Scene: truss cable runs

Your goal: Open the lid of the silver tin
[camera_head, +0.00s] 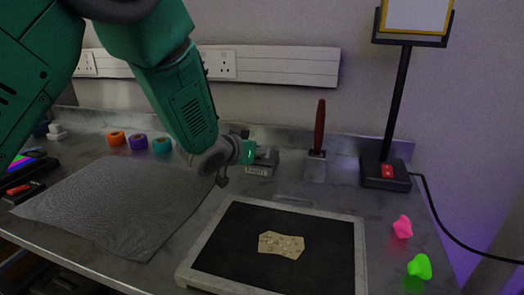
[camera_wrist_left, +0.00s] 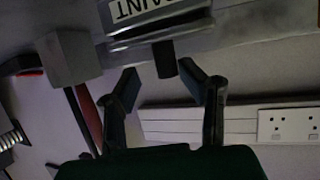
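The silver tin (camera_head: 261,163) stands at the back of the bench, with a white label reading PAINT (camera_wrist_left: 150,8) on its front. My left gripper (camera_head: 247,152) is at the tin and hides part of its top in the head view. In the left wrist view, the gripper's two dark fingers (camera_wrist_left: 165,84) are apart. A short dark stub (camera_wrist_left: 164,58) by the tin shows between them, with visible gaps on both sides. Whether the lid is shut cannot be told. My right gripper is not in view.
A red-handled scraper (camera_head: 318,140) and a black stand (camera_head: 386,172) are right of the tin. Tape rolls (camera_head: 138,142) and a grey mesh mat (camera_head: 120,205) are left. A black-topped board (camera_head: 230,240) lies in front. Wall trunking (camera_head: 285,66) runs behind.

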